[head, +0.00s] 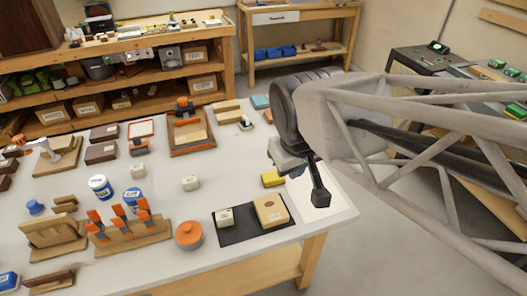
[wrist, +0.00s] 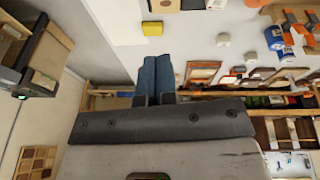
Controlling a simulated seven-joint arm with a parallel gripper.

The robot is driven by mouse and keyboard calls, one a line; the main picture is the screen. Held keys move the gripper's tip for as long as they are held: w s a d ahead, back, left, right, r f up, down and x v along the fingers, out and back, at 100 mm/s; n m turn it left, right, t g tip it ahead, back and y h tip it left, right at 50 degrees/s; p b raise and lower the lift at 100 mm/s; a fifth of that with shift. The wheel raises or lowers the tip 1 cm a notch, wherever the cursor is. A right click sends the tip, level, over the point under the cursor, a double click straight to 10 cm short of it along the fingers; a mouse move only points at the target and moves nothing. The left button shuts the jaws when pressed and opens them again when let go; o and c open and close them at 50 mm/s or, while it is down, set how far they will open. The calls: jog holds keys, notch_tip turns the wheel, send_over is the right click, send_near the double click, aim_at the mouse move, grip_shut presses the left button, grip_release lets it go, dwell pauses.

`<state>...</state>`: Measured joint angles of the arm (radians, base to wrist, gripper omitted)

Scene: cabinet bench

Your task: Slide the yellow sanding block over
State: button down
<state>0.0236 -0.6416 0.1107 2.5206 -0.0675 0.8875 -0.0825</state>
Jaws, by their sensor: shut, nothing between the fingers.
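The yellow sanding block (head: 272,179) lies on the white table near its right side, just left of a bright white patch (head: 340,200). It also shows in the wrist view (wrist: 152,28), beyond my fingertips. My gripper (head: 320,198) is over the white patch in the head view, to the right of the block and slightly nearer the camera. Its two dark fingers (wrist: 155,62) are together with nothing between them. They appear apart from the block. The exact height of the fingertips above the table is hard to tell.
A dark mat (head: 230,232) with a tan block (head: 271,211) and a small white block (head: 225,217) lies nearer the camera. An orange round pot (head: 188,235) stands left of it. The table around the yellow block is clear.

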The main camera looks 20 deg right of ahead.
aim_at(282, 182)
jog(key=w+d+f+n+t+h, duration=0.35)
jog(key=w+d+f+n, duration=0.6)
jog(key=n, duration=0.75)
notch_tip(282, 182, down, 14)
jog(key=n+t+y, duration=0.2)
jog(key=n+y, duration=0.2)
jog(key=n, duration=1.4)
jog(key=shift+a, duration=0.45)
jog(key=shift+f+t, duration=0.15)
jog(key=shift+t, duration=0.1)
jog(key=shift+x, duration=5)
jog(key=shift+w, duration=1.9)
